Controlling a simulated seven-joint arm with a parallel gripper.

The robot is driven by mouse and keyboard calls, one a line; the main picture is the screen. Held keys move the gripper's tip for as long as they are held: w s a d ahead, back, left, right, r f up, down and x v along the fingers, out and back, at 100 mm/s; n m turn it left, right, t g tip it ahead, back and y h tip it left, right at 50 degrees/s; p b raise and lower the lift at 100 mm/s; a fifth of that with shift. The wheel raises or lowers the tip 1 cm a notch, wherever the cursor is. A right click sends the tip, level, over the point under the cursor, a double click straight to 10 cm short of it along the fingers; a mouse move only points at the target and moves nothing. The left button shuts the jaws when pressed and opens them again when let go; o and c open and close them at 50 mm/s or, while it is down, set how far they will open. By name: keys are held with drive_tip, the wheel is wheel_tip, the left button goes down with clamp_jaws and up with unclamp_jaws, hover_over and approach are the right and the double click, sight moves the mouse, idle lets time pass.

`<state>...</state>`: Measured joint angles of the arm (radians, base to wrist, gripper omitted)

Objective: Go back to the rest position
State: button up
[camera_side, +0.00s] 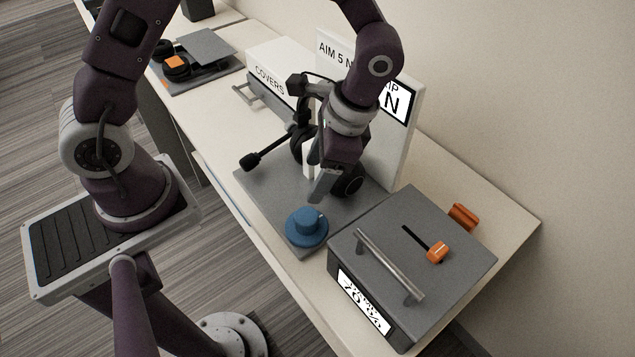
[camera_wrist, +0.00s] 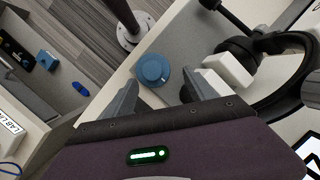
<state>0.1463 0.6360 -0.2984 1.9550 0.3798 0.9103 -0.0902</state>
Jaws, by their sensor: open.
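My gripper (camera_side: 322,192) is open over the grey base plate (camera_side: 262,200), a little above and behind the blue knob (camera_side: 306,227). In the wrist view its two fingers (camera_wrist: 160,95) stand apart with nothing between them. The round blue knob (camera_wrist: 153,70) shows just beyond the fingertips, apart from them. A black headset (camera_side: 350,184) hangs on the white stand behind my gripper, partly hidden by my arm; it also shows at the right of the wrist view (camera_wrist: 268,45).
A grey box (camera_side: 455,255) with a bar handle and orange slider (camera_side: 437,252) stands at the right. A white panel (camera_side: 400,135) rises behind my wrist. Bare table shows along the front edge.

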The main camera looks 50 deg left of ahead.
drive_tip(key=s+a+r+n+t+h, duration=0.1)
drive_tip(key=s+a+r+n+t, duration=0.15)
drive_tip(key=r, duration=0.45)
drive_tip(key=s+a+r+n+t, duration=0.1)
drive_tip(key=s+a+r+t, duration=0.15)
drive_tip(key=r, duration=0.55)
drive_tip(key=s+a+r+n+t+h, duration=0.1)
drive_tip(key=s+r+n+t, duration=0.2)
drive_tip(key=s, duration=0.4)
drive_tip(key=shift+a+r+h, duration=0.2)
drive_tip(key=shift+r+h, duration=0.1)
drive_tip(key=shift+r, duration=0.55)
